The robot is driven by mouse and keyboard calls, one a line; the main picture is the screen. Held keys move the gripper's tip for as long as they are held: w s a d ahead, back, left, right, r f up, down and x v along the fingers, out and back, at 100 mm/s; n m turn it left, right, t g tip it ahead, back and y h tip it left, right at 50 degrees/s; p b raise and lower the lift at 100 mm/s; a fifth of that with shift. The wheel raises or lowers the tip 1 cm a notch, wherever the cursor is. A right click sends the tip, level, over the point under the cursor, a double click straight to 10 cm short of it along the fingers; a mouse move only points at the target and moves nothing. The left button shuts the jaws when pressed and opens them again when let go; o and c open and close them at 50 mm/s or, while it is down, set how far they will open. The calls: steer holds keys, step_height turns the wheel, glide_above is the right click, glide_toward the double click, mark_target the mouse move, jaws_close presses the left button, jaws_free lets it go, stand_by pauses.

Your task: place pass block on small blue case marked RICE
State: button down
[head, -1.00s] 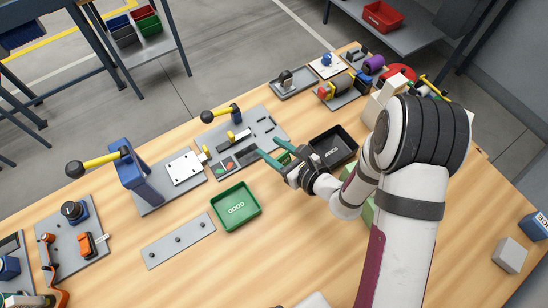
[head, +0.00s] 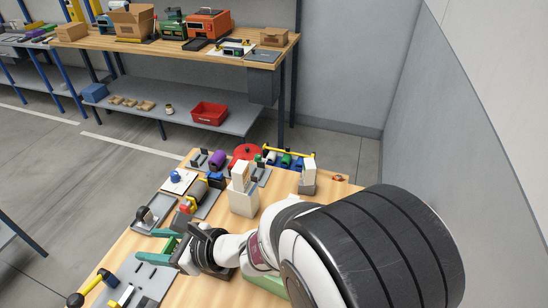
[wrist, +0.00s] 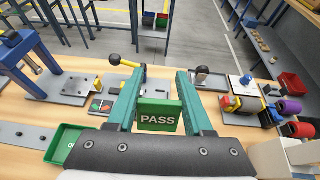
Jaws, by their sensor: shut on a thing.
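The green pass block (wrist: 159,116), with white PASS lettering, is held between the two green fingers of my gripper (wrist: 160,90) in the wrist view. In the head view my gripper (head: 162,242) is over the left part of the wooden table, beside the grey fixture plate (head: 128,290). The block is hard to make out there. No case with a readable RICE label shows in the present views.
A cream block stand (head: 243,202) and a grey block with a white piece (head: 308,178) stand near my arm. A red disc (head: 247,152) and several fixtures crowd the table's far end. My arm hides the table's right part. A wall rises at right.

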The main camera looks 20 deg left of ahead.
steer(key=w+d+m+t+h, duration=0.1)
steer(key=w+d+m+t, duration=0.2)
steer(key=w+d, duration=0.5)
steer(key=w+d+m+t+h, duration=0.1)
steer(key=w+d+m+t, duration=0.25)
steer(key=w, duration=0.95)
steer(key=w+d+m+t+h, duration=0.25)
steer(key=w+d+t, duration=0.2)
steer(key=w, duration=0.55)
steer(key=w+d+m+t+h, duration=0.1)
steer(key=w+d+m+h, duration=0.3)
steer(key=d, duration=0.8)
steer(key=w+d+m+t+h, duration=0.15)
steer(key=w+d, duration=0.35)
steer(key=d, duration=0.7)
steer(key=w+d+m+t+h, duration=0.1)
steer(key=w+d+m+h, duration=0.3)
steer(key=d, duration=0.9)
steer(key=shift+y, duration=0.3)
steer(key=f, duration=1)
steer(key=w+f, duration=0.1)
steer(key=f, duration=0.4)
steer(key=shift+w+a, duration=0.1)
steer(key=shift+a, duration=0.15)
steer(key=shift+f, duration=0.15)
steer(key=shift+c, duration=1.5)
jaws_free()
